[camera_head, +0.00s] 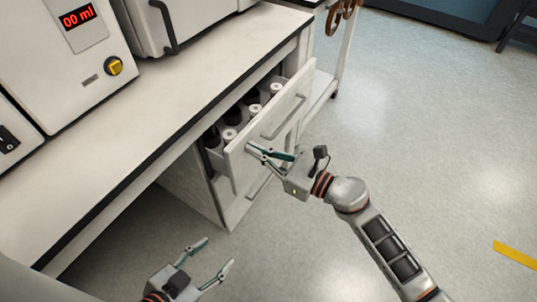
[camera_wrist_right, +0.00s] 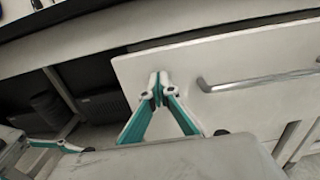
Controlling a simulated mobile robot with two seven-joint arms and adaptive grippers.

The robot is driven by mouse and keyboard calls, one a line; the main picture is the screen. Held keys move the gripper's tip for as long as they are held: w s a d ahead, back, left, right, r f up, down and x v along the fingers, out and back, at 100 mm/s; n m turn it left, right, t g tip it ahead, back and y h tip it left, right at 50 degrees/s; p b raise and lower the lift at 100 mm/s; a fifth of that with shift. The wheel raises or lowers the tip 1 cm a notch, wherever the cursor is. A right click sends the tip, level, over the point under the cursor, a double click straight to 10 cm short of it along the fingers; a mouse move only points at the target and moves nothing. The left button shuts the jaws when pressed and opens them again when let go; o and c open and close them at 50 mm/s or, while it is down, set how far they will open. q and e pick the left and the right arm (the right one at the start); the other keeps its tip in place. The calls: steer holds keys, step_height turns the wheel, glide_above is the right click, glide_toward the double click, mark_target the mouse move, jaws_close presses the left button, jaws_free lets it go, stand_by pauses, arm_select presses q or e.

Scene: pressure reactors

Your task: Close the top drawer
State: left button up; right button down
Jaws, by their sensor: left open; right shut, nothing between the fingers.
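The top drawer (camera_head: 292,112) is white and stands partly open under the bench, with several white and dark items inside. Its metal bar handle (camera_head: 284,117) is on the front panel. My right gripper (camera_head: 251,149) is shut and empty, with its fingertips at the left part of the drawer front; contact cannot be told for sure. In the right wrist view, the shut fingertips (camera_wrist_right: 158,78) overlap the drawer front (camera_wrist_right: 245,70), left of the handle (camera_wrist_right: 258,80). My left gripper (camera_head: 217,256) is open and empty, low in the head view, away from the drawer.
The white bench (camera_head: 120,120) with a dark edge runs above the drawer. A machine with a red display (camera_head: 78,17) and a yellow knob stands on it. A lower drawer handle (camera_head: 258,186) shows below.

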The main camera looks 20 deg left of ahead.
steer(key=b+x, duration=0.1)
steer(key=x, duration=0.7)
steer(key=shift+a+f+b, duration=0.15)
steer(key=shift+a+b, duration=0.05)
steer(key=shift+b, duration=0.1)
steer(key=shift+w+a, duration=0.2)
steer(key=shift+a, duration=0.15)
arm_select(q)
steer(key=shift+w+d+r+t+h, duration=0.2)
steer(key=shift+w+d+r, duration=0.15)
steer(key=shift+d, duration=0.2)
steer(key=shift+w+d+r+t+h, duration=0.1)
steer(key=shift+w+d+r+h, duration=0.15)
steer(key=shift+d+r, duration=0.25)
steer(key=shift+d, duration=0.1)
arm_select(e)
steer(key=shift+r, duration=0.2)
arm_select(q)
steer(key=shift+f, duration=0.1)
